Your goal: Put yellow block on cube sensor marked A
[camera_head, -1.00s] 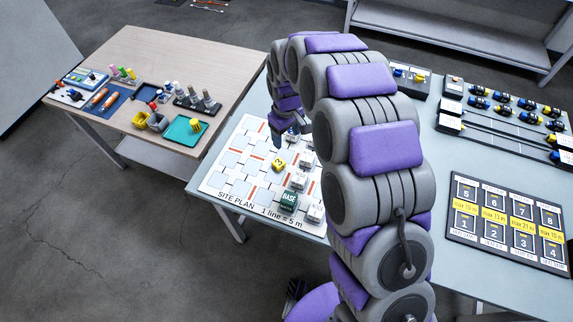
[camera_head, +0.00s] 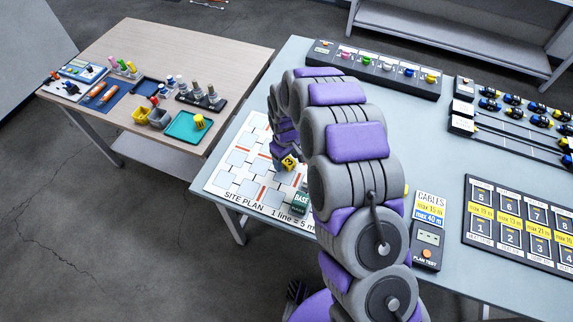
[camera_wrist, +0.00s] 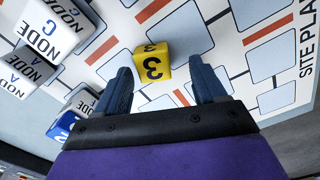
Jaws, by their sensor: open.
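The yellow block (camera_head: 289,163), marked 3, is on the site plan sheet (camera_head: 228,178) in the head view. In the wrist view the yellow block (camera_wrist: 152,62) sits between and slightly beyond the fingertips of my open gripper (camera_wrist: 164,76), with clear gaps at both sides. My gripper (camera_head: 279,150) is right by the block in the head view. White cubes marked NODE stand at the left of the wrist view. My arm hides these cubes in the head view.
A blue block (camera_wrist: 62,126) is beside or on another white cube (camera_wrist: 82,101); I cannot tell which. A green BASE cube (camera_head: 299,203) stands near the sheet's front edge. A plan test box (camera_head: 428,245) and a numbered board (camera_head: 520,225) are at the right.

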